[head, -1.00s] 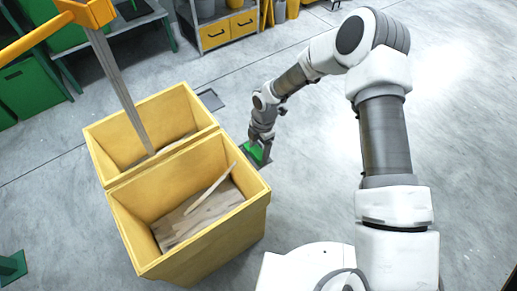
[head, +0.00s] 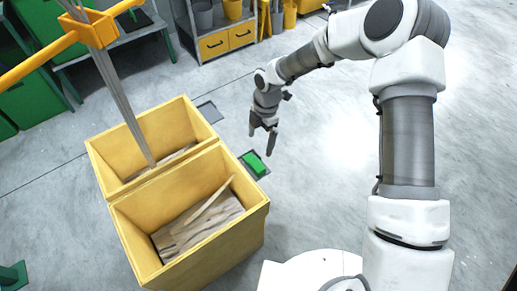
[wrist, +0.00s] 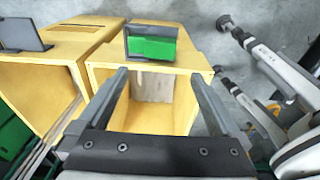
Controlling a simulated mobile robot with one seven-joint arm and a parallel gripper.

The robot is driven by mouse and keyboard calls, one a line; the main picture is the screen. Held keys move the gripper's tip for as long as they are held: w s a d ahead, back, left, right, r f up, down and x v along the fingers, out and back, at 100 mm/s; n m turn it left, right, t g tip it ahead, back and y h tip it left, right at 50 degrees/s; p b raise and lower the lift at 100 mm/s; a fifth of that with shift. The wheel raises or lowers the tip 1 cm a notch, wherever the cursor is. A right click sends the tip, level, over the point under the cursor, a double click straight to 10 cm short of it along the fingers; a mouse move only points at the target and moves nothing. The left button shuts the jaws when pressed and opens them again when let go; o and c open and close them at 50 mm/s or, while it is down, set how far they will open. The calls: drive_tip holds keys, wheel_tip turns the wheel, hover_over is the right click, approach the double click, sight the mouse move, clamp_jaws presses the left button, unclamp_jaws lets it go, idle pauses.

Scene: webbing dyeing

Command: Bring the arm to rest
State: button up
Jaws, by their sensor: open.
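My arm reaches out from the right, and my gripper (head: 262,142) hangs in the air beside the two yellow bins in the head view. Its two fingers are apart with nothing between them. In the wrist view, my gripper (wrist: 159,82) is also open and empty. A green pad (head: 254,163) on a dark plate sits next to the near yellow bin (head: 205,232), just below my fingertips in the picture. The green pad (wrist: 152,48) shows whole in the wrist view, beyond the fingers and apart from them.
The near bin holds greyish wood-like boards (head: 198,222). Grey webbing (head: 118,95) runs down from an orange bar (head: 90,30) into the far bin (head: 165,125). A shelf with yellow drawers (head: 228,40) stands at the back. The floor right of my arm is clear.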

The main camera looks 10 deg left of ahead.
drive_tip(key=s+d+r+m+t+h, duration=0.1)
drive_tip(key=s+d+r+m+t, duration=0.1)
drive_tip(key=d+r+m, duration=0.8)
drive_tip(key=s+d+r+m+t+h, duration=0.15)
drive_tip(key=d+r, duration=0.45)
drive_tip(key=r, duration=0.9)
drive_tip(key=s+d+r+m+t+y, duration=0.1)
drive_tip(key=s+d+r+m+t, duration=0.1)
drive_tip(key=s+d+r+m, duration=0.45)
drive_tip(key=s+d+r+m+t+y, duration=0.1)
drive_tip(key=s+d+r+m, duration=0.25)
drive_tip(key=s+m, duration=0.6)
wheel_tip(320, 180, up, 12)
drive_tip(key=s+p, duration=0.1)
drive_tip(key=p, duration=1.2)
drive_tip(key=shift+f, duration=0.1)
